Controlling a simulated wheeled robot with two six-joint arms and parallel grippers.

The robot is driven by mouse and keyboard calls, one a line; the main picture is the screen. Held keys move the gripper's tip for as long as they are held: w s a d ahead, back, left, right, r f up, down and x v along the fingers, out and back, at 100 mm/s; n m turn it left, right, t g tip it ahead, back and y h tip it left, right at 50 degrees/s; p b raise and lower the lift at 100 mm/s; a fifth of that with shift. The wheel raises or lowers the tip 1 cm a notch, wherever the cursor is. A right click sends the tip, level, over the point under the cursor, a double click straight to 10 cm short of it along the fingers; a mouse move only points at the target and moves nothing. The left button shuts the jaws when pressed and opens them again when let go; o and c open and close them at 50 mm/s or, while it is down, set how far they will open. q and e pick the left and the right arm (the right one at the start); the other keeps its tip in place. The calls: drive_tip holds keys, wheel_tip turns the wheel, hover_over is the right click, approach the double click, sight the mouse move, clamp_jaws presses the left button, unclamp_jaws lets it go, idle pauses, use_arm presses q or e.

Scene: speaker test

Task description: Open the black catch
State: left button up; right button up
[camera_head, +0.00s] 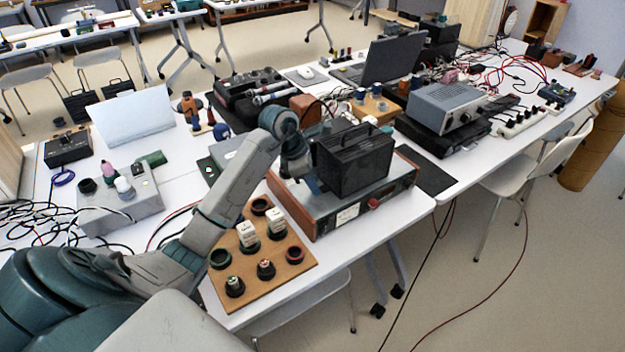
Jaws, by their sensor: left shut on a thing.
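A black case (356,160) with a handle on top stands upright on a wood-sided instrument (345,212) near the table's front edge. My left arm reaches in from the lower left. My left gripper (309,178) is at the left end of the case and is shut on a part there. The black catch cannot be told apart from the case at this size, and the gripper covers part of that end. My right gripper is not in view.
A wooden board (258,262) with several round sockets and white blocks lies under my forearm at the table's front. A grey instrument (446,106) and a laptop (393,60) stand behind to the right. Loose cables (35,228) lie at left.

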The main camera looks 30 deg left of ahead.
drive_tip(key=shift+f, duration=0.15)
use_arm(q)
drive_tip(key=n+t+b, duration=0.1)
drive_tip(key=n, duration=0.2)
drive_tip(key=shift+d+y, duration=0.1)
drive_tip(key=shift+y, duration=0.3)
drive_tip(key=shift+n+y+b, duration=0.3)
drive_tip(key=shift+n, duration=0.6)
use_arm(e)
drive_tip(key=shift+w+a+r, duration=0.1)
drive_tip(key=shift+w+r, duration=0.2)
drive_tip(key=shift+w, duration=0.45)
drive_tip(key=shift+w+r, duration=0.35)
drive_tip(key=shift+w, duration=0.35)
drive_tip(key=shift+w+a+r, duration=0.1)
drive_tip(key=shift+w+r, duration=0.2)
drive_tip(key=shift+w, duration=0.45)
use_arm(q)
drive_tip(key=o, duration=1)
drive_tip(key=shift+s+r, duration=0.1)
drive_tip(key=shift+r, duration=0.1)
drive_tip(key=b+v, duration=0.1)
drive_tip(key=v, duration=0.9)
drive_tip(key=shift+s+r, duration=0.2)
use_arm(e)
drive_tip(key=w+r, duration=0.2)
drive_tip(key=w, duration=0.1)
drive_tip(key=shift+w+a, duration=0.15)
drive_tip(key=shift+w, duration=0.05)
